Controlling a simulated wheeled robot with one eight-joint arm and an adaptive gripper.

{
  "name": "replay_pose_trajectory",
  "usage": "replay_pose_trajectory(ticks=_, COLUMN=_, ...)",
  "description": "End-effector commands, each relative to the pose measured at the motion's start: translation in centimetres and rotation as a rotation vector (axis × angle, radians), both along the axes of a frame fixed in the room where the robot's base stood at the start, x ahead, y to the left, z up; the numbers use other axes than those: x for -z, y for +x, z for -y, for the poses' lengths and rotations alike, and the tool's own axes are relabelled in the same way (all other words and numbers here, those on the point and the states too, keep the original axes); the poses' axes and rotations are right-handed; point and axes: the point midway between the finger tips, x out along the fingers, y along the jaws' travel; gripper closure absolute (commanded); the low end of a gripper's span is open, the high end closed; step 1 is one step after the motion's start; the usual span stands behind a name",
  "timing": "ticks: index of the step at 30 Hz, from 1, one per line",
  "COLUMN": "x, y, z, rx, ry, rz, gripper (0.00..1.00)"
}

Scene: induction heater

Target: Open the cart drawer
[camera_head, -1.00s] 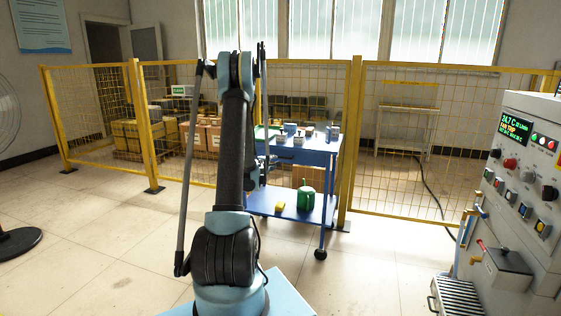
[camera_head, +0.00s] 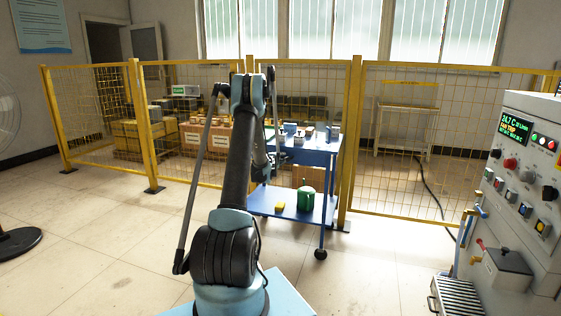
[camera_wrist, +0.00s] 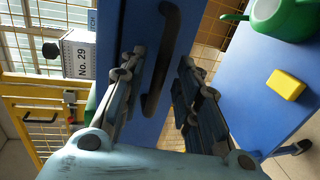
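The blue cart (camera_head: 333,147) stands in front of the yellow fence, with my arm covering its left side in the head view. In the wrist view the blue drawer front (camera_wrist: 132,28) shows with a long black handle (camera_wrist: 166,65) running down the picture. My gripper (camera_wrist: 160,62) is open, its two fingers apart on either side of the handle in the picture. The handle does not appear pinched; I cannot tell how deep it lies between the fingers. The drawer looks shut, though its edges are partly hidden. My gripper is mostly hidden in the head view.
The cart's lower shelf (camera_head: 272,205) holds a green watering can (camera_head: 305,197) and a yellow block (camera_head: 280,206). Small items stand on the cart top. A control machine (camera_head: 520,190) is at the right. Yellow mesh fence (camera_head: 410,150) runs behind; open floor lies at left.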

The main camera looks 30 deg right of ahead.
Motion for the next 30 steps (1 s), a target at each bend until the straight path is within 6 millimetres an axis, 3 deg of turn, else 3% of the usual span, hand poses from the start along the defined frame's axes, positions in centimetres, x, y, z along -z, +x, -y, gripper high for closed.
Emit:
replay_pose_trajectory(ticks=6, x=0.3, y=0.9, z=1.2, rx=0.001, ry=0.000, rz=0.000, gripper=0.70)
replay_pose_trajectory(ticks=15, x=0.4, y=1.1, z=1.3, rx=0.000, ry=0.000, rz=0.000, gripper=0.70)
replay_pose_trajectory(ticks=19, x=0.3, y=1.1, z=1.3, rx=0.000, ry=0.000, rz=0.000, gripper=0.97)
replay_pose_trajectory(ticks=20, x=0.3, y=1.1, z=1.3, rx=0.000, ry=0.000, rz=0.000, gripper=1.00)
replay_pose_trajectory(ticks=30, x=0.4, y=0.9, z=1.6, rx=0.007, ry=0.000, rz=-0.001, gripper=1.00)
